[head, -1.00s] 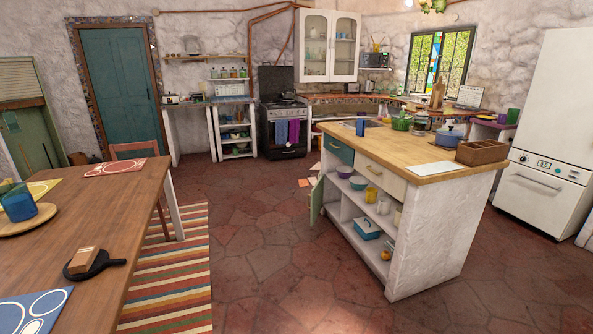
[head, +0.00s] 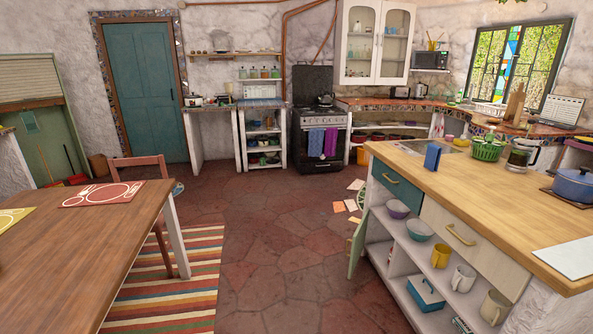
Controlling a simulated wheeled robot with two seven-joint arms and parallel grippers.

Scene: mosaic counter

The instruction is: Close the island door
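The kitchen island (head: 470,195) stands at the right, with a wooden top and white body. Its green door (head: 358,246) is at the far left end of the lower shelves. The door stands open, swung outward into the room, seen nearly edge-on. The open shelves behind it hold bowls, mugs and a blue box. A teal drawer (head: 398,188) and a cream drawer (head: 462,235) above the shelves look shut. Neither of my grippers shows in the head view.
A wooden table (head: 95,235) fills the lower left, with a chair (head: 140,172) behind it. A striped rug (head: 185,285) lies beside the table. Red stone floor (head: 285,270) is clear between rug and island. Papers (head: 345,205) lie on the floor beyond the door.

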